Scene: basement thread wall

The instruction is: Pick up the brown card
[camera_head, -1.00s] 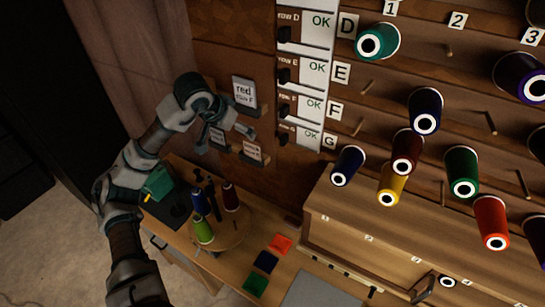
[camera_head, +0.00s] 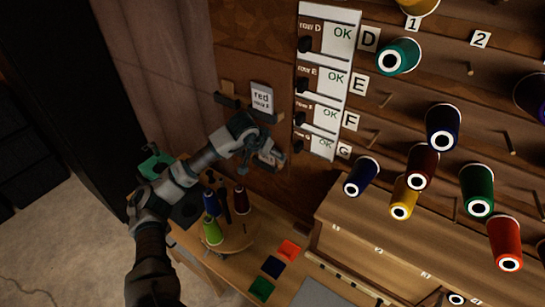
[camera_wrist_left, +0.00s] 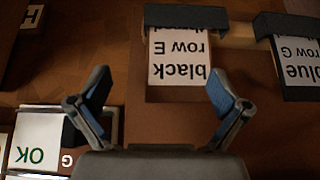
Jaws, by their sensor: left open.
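No card that reads "brown" is legible in these views. In the left wrist view, a white card reading "black row E" (camera_wrist_left: 178,62) hangs upside down from a dark holder, and a card reading "blue row G" (camera_wrist_left: 302,62) is cut off at the right edge. In the head view, a card reading "red row F" (camera_head: 262,98) hangs on the wall above my left gripper (camera_head: 263,162). My left gripper is open and empty in the wrist view (camera_wrist_left: 158,76), fingers spread on either side of the black card's lower part; contact cannot be told. My right gripper is not in view.
An empty-looking holder (camera_head: 228,95) is left of the red card. The row panel with OK labels (camera_head: 325,80) and pegs with thread cones stand to the right. Below, a bench holds a round stand (camera_head: 236,238) with cones and orange (camera_head: 289,250), navy and green squares.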

